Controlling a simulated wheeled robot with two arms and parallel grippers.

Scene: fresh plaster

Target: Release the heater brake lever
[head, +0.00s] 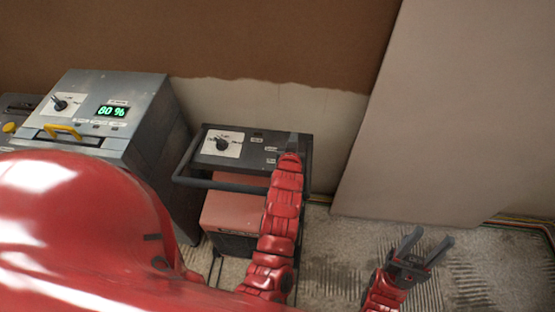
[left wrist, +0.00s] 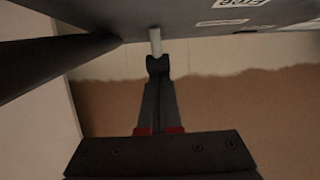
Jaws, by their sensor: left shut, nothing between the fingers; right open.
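The heater (head: 240,210) has a red body, a dark top panel with a dial, and a dark tube frame around it. My left gripper (head: 293,142) is over the right end of its top panel. In the left wrist view the shut, empty fingers (left wrist: 157,66) are at the lower end of a short pale peg (left wrist: 155,40) beside the panel. The peg may be the brake lever; I cannot tell whether the fingertips touch it. No lever can be made out in the head view. My right gripper (head: 427,245) is open and empty, low over the floor at the right.
A grey machine (head: 150,120) with a green 80 % display and a yellow handle stands left of the heater. A large pale board (head: 450,110) leans on the wall at the right. Cables run along the floor at the wall. Ridged floor lies right of the heater.

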